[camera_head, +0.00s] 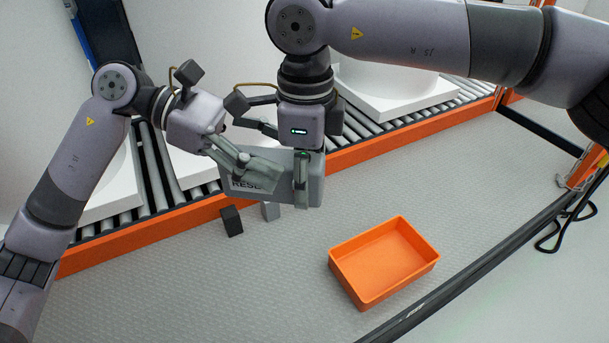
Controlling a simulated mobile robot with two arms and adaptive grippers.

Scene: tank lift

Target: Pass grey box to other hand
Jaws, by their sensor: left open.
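The grey box (284,187) hangs in the air in front of the roller conveyor, with dark lettering partly showing on its face. My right gripper (301,178) comes down from above; one finger lies across the front of the box near its right end, and the other finger is hidden behind it. It appears shut on the box. My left gripper (252,168) is open at the left end of the box, with a finger in front of the lettering. I cannot tell whether it touches the box.
An orange tray (340,275) stands empty on the grey surface at the lower right. Behind the grippers runs a roller conveyor with an orange rail (400,132), carrying large white objects (390,95). A small dark block (231,221) is below the box. A dark rail (450,292) crosses the lower right.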

